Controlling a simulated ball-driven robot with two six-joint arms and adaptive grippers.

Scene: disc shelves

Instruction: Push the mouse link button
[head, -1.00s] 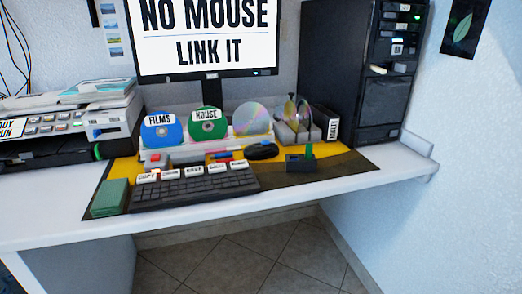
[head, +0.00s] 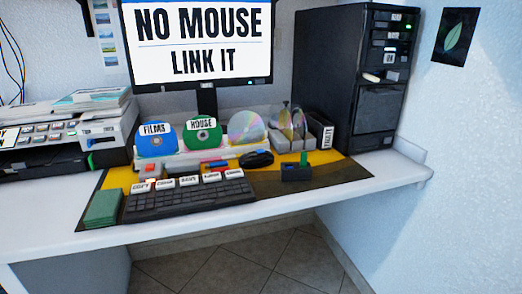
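A black mouse (head: 257,159) lies on the yellow and dark desk mat (head: 330,178), right of centre. Just right of it is a small black box (head: 297,173) with an upright green piece (head: 304,158). A small red-topped piece (head: 150,171) and a red and blue piece (head: 215,166) sit behind the keyboard. I cannot tell which of these, if any, is the mouse link button. The monitor (head: 200,40) reads "NO MOUSE LINK IT". Neither of my grippers is in view.
A black keyboard (head: 188,200) with white labelled keys lies in front. Discs marked FILMS (head: 156,142) and HOUSE (head: 202,138) stand in a rack behind. A printer (head: 60,140) is at left, a black tower (head: 355,80) at right. The desk's front right (head: 395,178) is clear.

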